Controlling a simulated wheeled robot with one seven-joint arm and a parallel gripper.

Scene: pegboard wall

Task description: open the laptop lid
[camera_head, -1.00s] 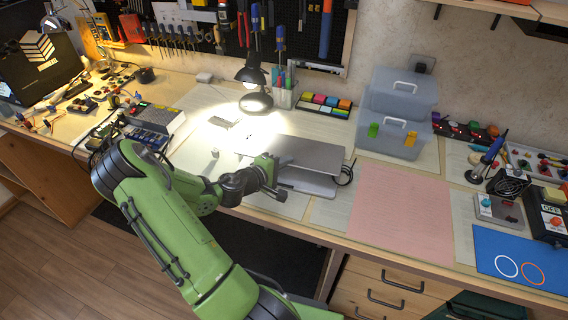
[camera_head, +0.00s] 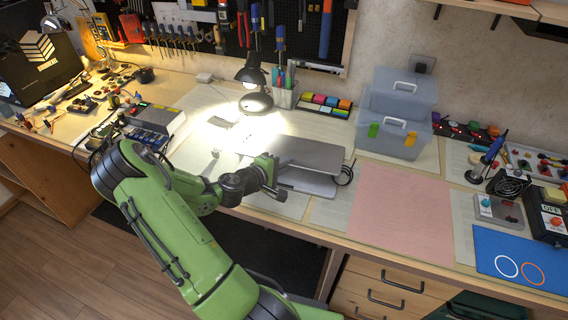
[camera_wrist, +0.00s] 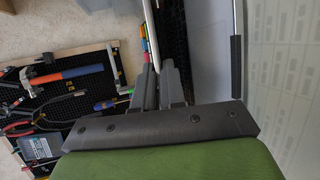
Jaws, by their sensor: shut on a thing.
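The silver laptop sits on the workbench in the head view. Its lid (camera_head: 308,153) is tilted up a little, with a narrow gap above the base (camera_head: 308,184). My gripper (camera_head: 276,172) is at the lid's front left edge. In the wrist view the two grey fingers of my gripper (camera_wrist: 160,88) are shut on the lid, whose thin silver edge (camera_wrist: 151,35) runs up from between them. A dark strip and a grey surface lie beside that edge. The screen is hidden in the head view.
A black lamp (camera_head: 254,85) stands behind the laptop, near a pen holder (camera_head: 285,96). Clear storage boxes (camera_head: 398,110) stand at the back right. A pink mat (camera_head: 402,212) to the right is bare. A cable (camera_head: 347,174) curls at the laptop's right side.

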